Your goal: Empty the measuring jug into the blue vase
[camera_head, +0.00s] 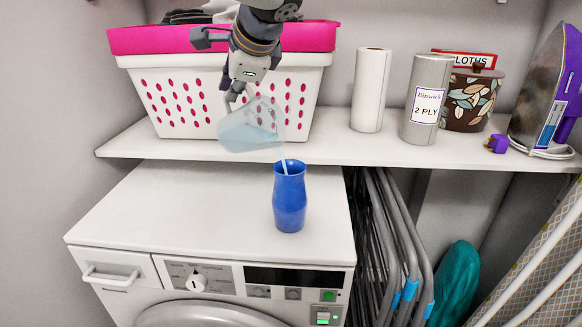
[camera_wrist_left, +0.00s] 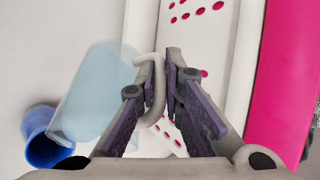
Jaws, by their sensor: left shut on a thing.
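The clear measuring jug (camera_head: 247,130) is tilted steeply above the dryer, with pale blue liquid inside. A thin stream runs from its lip into the mouth of the blue vase (camera_head: 289,197). The vase stands upright on the dryer top. My left gripper (camera_head: 236,95) is shut on the jug's handle, above and to the left of the vase. In the left wrist view the handle lies between the fingers (camera_wrist_left: 162,75), the jug (camera_wrist_left: 97,95) is at left, and the vase (camera_wrist_left: 45,135) is partly hidden behind it. My right gripper is not in view.
The white dryer (camera_head: 190,205) has free top space left of the vase. On the shelf (camera_head: 330,150) behind stand a pink-rimmed laundry basket (camera_head: 165,105), paper rolls (camera_head: 370,90), a leaf-patterned pot (camera_head: 470,98) and a purple iron (camera_head: 545,90). Folded grey frames (camera_head: 390,240) stand right of the dryer.

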